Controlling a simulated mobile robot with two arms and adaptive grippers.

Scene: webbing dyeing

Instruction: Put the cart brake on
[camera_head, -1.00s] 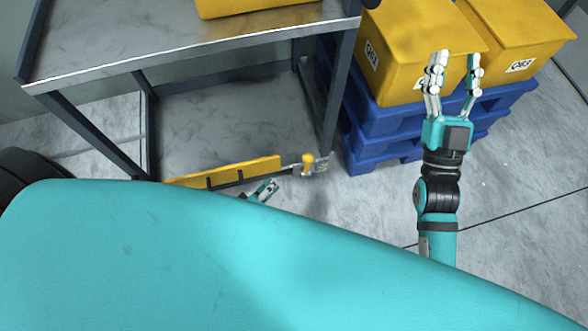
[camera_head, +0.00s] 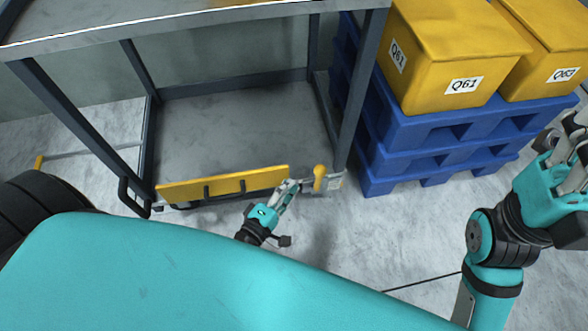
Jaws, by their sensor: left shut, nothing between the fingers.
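The cart (camera_head: 205,40) is a dark metal frame with a low deck. A yellow bar (camera_head: 222,185) runs along the front edge of its lower deck. A small yellow-knobbed lever (camera_head: 319,172) stands on a metal bracket at the bar's right end. My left gripper (camera_head: 294,186) is shut and empty, just left of that lever and by the bar's right end. I cannot tell whether it touches either one. My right gripper (camera_head: 572,160) is at the right edge, partly cut off, its fingers apart and empty, far from the cart.
Blue stacked pallets (camera_head: 400,160) stand close to the right of the cart. They bear yellow boxes labelled Q61 (camera_head: 455,45) and Q63 (camera_head: 545,40). Grey floor (camera_head: 370,230) is clear in front of the pallets.

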